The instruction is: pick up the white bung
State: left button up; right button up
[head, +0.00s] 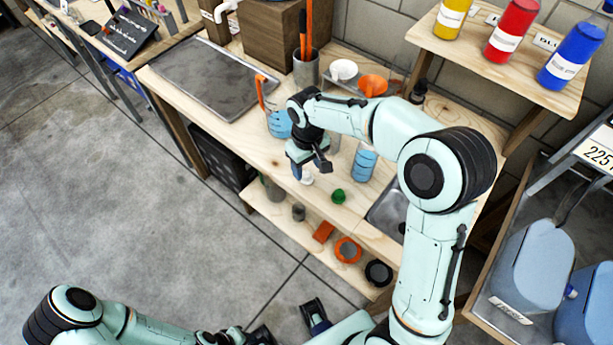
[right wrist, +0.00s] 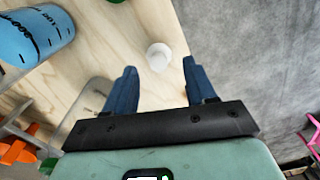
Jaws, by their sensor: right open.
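The white bung (head: 306,179) lies on the wooden bench near its front edge, partly hidden by my right gripper in the head view. In the right wrist view the small white bung (right wrist: 159,56) shows whole, on bare wood near the bench edge. My right gripper (head: 310,169) is above it, open and empty. In the wrist view its two blue fingers (right wrist: 159,66) are apart, with the bung beyond and between their tips. The gap in height is hard to tell. My left arm is low at the bottom of the head view; its jaw state is unclear.
A green bung (head: 338,196) lies to the right. A blue graduated beaker (head: 363,164) stands behind it, and a blue jug (head: 279,124) stands to the left. A metal tray (head: 205,76) lies farther left. A lower shelf (head: 290,235) holds orange and dark parts.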

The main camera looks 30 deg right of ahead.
aim_at(307, 173)
jog(key=f, duration=0.6)
jog(key=shift+w+d+f, duration=0.1)
jog(key=shift+w+f, duration=0.1)
jog(key=shift+w, duration=0.15)
jog(key=shift+c, duration=0.3)
jog(key=c, duration=0.8)
